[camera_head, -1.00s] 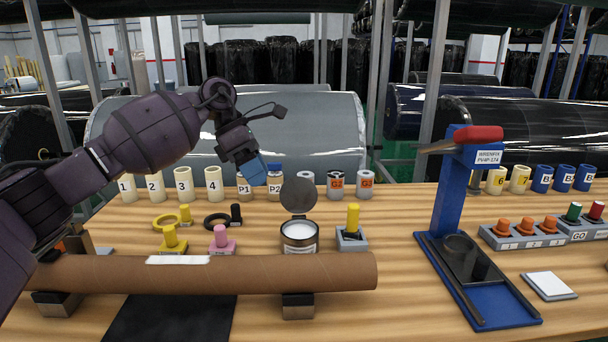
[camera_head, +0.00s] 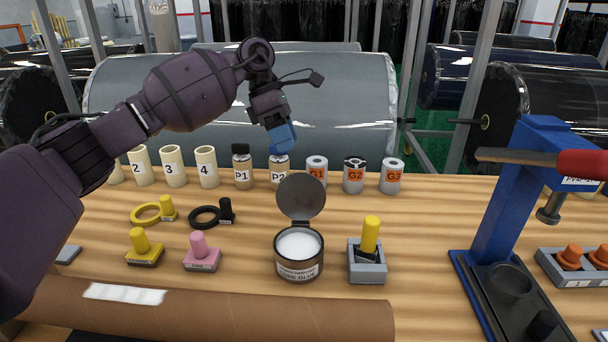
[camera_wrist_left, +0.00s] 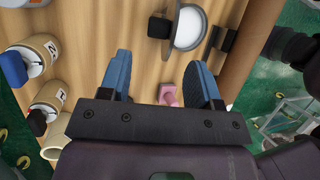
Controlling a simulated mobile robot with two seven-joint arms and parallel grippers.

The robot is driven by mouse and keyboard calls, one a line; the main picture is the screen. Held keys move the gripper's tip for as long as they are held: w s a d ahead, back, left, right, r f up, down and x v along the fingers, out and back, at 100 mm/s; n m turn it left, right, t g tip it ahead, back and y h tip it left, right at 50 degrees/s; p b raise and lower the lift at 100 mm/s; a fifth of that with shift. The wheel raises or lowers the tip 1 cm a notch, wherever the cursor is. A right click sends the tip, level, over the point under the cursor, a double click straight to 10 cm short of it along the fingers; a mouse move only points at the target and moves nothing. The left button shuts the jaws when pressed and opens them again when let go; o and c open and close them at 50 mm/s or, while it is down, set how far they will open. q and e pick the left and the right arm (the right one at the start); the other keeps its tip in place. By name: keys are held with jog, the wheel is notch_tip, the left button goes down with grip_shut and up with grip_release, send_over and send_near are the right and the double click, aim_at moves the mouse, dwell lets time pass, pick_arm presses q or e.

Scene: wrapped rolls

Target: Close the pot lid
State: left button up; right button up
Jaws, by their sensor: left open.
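The glue pot (camera_head: 299,268) stands upright on the table with white glue inside. Its round grey lid (camera_head: 301,197) is hinged at the back of the rim and stands up, open. The pot's white contents also show near the top of the left wrist view (camera_wrist_left: 187,27). My left gripper (camera_head: 283,138) has blue fingers, is open and holds nothing. In the head view it appears above and behind the pot, over jar P2, apart from the lid. It also shows in the left wrist view (camera_wrist_left: 163,78) with a wide gap between its fingers. My right gripper is not in view.
Jars P1 (camera_head: 242,168) and P2 (camera_head: 279,172) and several rolls line the back. A yellow-handled tool (camera_head: 370,236) in a grey holder stands right of the pot, a pink stamp (camera_head: 202,252) left. A brown tube (camera_head: 230,312) lies in front; a blue press (camera_head: 487,215) stands right.

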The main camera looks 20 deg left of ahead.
aim_at(302, 177)
pick_arm(q)
jog(key=x, duration=0.8)
jog(key=shift+f, duration=0.1)
jog(key=shift+d+f, duration=0.2)
jog(key=shift+f, duration=0.25)
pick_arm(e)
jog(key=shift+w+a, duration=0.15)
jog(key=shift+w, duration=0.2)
pick_arm(q)
jog(key=shift+c, duration=0.4)
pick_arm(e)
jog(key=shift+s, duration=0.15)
pick_arm(q)
jog(key=shift+s+r, duration=0.1)
grip_shut()
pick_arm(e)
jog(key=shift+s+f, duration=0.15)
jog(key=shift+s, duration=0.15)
pick_arm(q)
jog(key=shift+r, duration=0.1)
